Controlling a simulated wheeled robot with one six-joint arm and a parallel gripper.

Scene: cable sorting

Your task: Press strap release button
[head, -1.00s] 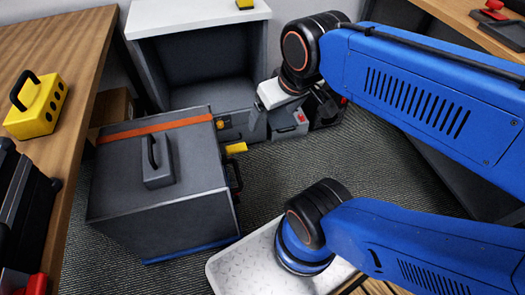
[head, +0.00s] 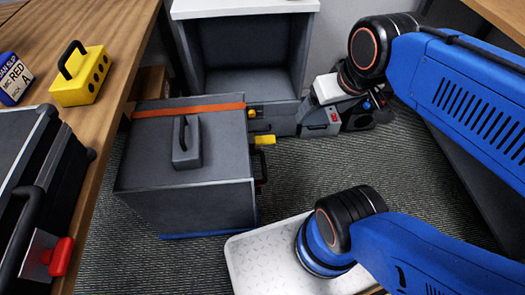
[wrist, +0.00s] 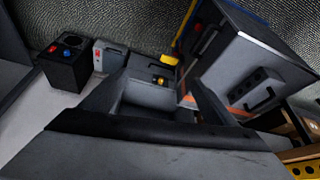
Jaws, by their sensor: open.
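A dark grey case (head: 215,205) with an orange strap (head: 190,111) across its lid stands on the floor. Beside its far right corner is a low grey unit with a yellow button (head: 252,113). A yellow tab (head: 264,140) sticks out near the case's right side. My gripper (wrist: 158,76) is open and empty, its fingers pointing toward the grey unit. In the head view its fingers are hard to make out against the grey behind, right of the button. I see no contact with the button.
A grey unit with a red switch (wrist: 97,54) and a black box with red and blue knobs (wrist: 66,68) stand close by. A white-topped open cabinet (head: 246,60) is behind. A wooden bench (head: 118,45) runs along the left.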

